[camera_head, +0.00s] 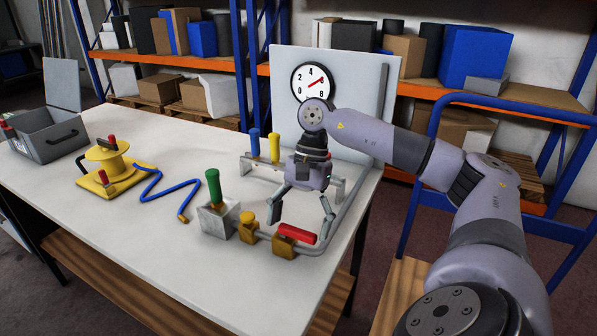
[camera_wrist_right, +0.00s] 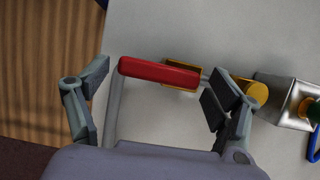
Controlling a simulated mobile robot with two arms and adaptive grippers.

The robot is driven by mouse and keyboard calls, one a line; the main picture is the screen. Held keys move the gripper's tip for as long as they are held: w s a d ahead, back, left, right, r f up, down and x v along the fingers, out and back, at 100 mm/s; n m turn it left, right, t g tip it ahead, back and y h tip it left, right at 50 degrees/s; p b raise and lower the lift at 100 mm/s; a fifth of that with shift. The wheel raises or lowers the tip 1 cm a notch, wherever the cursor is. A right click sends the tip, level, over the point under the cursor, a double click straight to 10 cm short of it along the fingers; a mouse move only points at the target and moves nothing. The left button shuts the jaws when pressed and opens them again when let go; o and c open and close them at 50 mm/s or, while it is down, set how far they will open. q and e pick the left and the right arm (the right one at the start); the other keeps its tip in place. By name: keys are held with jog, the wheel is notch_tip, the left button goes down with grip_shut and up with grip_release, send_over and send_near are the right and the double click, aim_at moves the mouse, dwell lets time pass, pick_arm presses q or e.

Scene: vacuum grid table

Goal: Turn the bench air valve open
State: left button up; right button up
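The bench air valve has a red lever handle (camera_head: 297,233) on a brass body (camera_head: 284,249), set in the grey pipe near the table's front right edge. The lever lies roughly in line with the pipe. My right gripper (camera_head: 301,226) is open, its fingers pointing down above the valve. In the right wrist view the red handle (camera_wrist_right: 158,73) shows between the spread fingers (camera_wrist_right: 155,95); I cannot tell whether they touch it. The brass body (camera_wrist_right: 180,66) is partly hidden behind the handle. My left gripper is not in view.
A brass fitting (camera_head: 248,226) and a metal block with a green handle (camera_head: 214,187) stand left of the valve. A gauge (camera_head: 313,80) on an upright panel (camera_head: 284,125) stands behind. The yellow reel (camera_head: 107,158) and grey toolbox (camera_head: 48,134) are at left.

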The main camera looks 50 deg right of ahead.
jog(key=shift+o, duration=0.3)
jog(key=v, duration=1.2)
dwell(0.3)
dwell(0.5)
